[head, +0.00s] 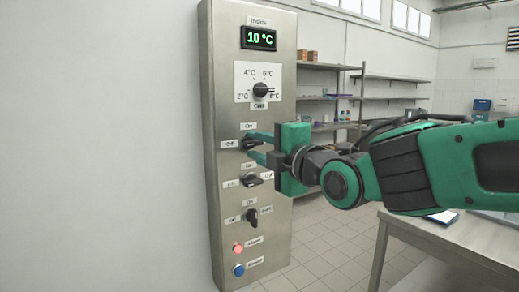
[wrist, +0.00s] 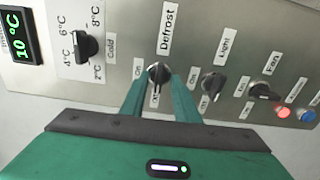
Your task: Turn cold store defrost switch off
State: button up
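The defrost switch is a dark rotary knob (wrist: 158,72) under the "Defrost" label in the wrist view, with "On" and "Off" labels beside it. Its handle points toward "Off". In the head view the knob (head: 248,143) sits on the steel panel below the temperature dial, its handle toward the left "Off" label. My gripper (head: 254,146) reaches it from the right. In the wrist view its two green fingers (wrist: 160,88) stand apart, one on each side of the knob. I see no clear grip; contact is hard to tell.
The panel (head: 222,70) also carries a green "10 °C" display (head: 259,38), a temperature dial (head: 261,90), the light switch (head: 251,181), the fan switch (head: 252,217), a red button (head: 238,249) and a blue button (head: 239,270). A table (head: 450,237) stands at right, below my arm.

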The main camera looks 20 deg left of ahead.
jog(key=v, duration=1)
jog(key=shift+d, duration=0.25)
jog(key=w+d+f+m+h, duration=0.3)
jog(key=d+f+m, duration=0.1)
jog(key=d, duration=0.3)
jog(key=w+d+f+m+h, duration=0.3)
jog(key=w+d+f, duration=0.15)
jog(key=d, duration=0.25)
jog(key=s+d+f+m+g+h, duration=0.1)
jog(key=d+f+m+h, duration=0.3)
jog(key=d, duration=0.5)
jog(key=s+d+f+m+g+h, duration=0.1)
jog(key=d+f+m+h, duration=0.1)
jog(key=d+f+m, duration=0.6)
jog(key=s+d+f+m+g+h, duration=0.1)
jog(key=s+d+f+m+g, duration=0.2)
jog(key=d, duration=0.4)
jog(key=s+d+f+m+g+h, duration=0.1)
jog(key=s+d+f+m, duration=0.1)
jog(key=s+d, duration=0.4)
jog(key=s+d+f+m+g, duration=0.2)
jog(key=s+m, duration=0.3)
jog(key=s, duration=0.3)
jog(key=s+d+f+m+g, duration=0.3)
jog(key=s+d+m+g, duration=0.1)
jog(key=s, duration=0.5)
jog(key=shift+d+f+m+y, duration=0.2)
jog(key=shift+d+m+y, duration=0.1)
jog(key=shift+d+m, duration=0.45)
